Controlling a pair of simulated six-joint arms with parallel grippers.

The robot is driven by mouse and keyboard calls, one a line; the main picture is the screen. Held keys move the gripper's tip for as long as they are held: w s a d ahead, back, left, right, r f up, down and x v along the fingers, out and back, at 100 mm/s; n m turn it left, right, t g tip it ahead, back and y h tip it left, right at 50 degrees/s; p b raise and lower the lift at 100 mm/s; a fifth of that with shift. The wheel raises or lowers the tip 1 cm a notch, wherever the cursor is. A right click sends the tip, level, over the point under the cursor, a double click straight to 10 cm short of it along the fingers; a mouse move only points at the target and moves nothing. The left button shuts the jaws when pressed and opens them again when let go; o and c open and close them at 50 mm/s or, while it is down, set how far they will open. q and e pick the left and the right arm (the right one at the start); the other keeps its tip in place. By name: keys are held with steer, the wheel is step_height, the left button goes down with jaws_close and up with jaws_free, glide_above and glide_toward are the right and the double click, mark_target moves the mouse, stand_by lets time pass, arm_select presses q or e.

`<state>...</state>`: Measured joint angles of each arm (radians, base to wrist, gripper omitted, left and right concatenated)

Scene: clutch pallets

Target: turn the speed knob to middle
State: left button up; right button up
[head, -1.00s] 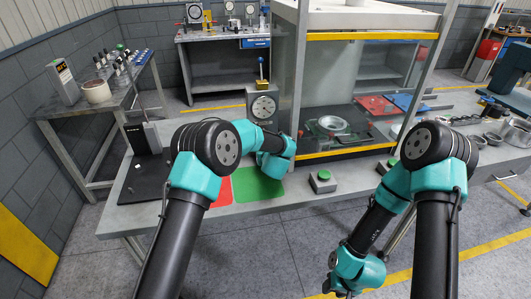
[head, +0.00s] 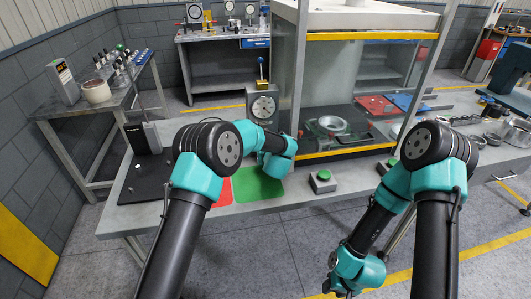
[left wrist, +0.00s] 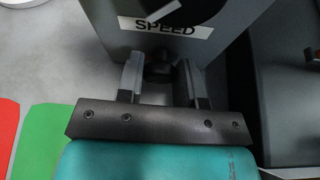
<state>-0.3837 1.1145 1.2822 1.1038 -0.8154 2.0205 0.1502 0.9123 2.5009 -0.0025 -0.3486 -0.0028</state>
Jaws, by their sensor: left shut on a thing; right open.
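The speed knob (left wrist: 158,70) is small and dark, on the front of a grey box below a white label reading SPEED (left wrist: 165,29). In the left wrist view my left gripper (left wrist: 159,84) has one finger on each side of the knob and is shut on it. In the head view the grey box with the round white dial (head: 264,105) stands at the back of the bench. My left wrist hides the knob and fingers there. The knob's pointer angle cannot be made out. My right gripper (head: 343,292) is open, low at the bottom edge, away from the bench.
A green mat (head: 258,187) and a red mat (head: 225,192) lie in front of the box. A glass-walled press cabinet (head: 358,85) rises beside the box. A black plate (head: 150,182) lies left.

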arm_select(q)
steer(key=shift+m+y, duration=0.5)
steer(key=shift+m, duration=0.2)
steer(key=o, duration=0.9)
steer(key=v, duration=1.7)
steer(key=shift+s+d+r, duration=0.1)
steer(key=shift+s+r, duration=0.05)
steer(key=shift+r, duration=0.05)
steer(key=shift+c, duration=0.2)
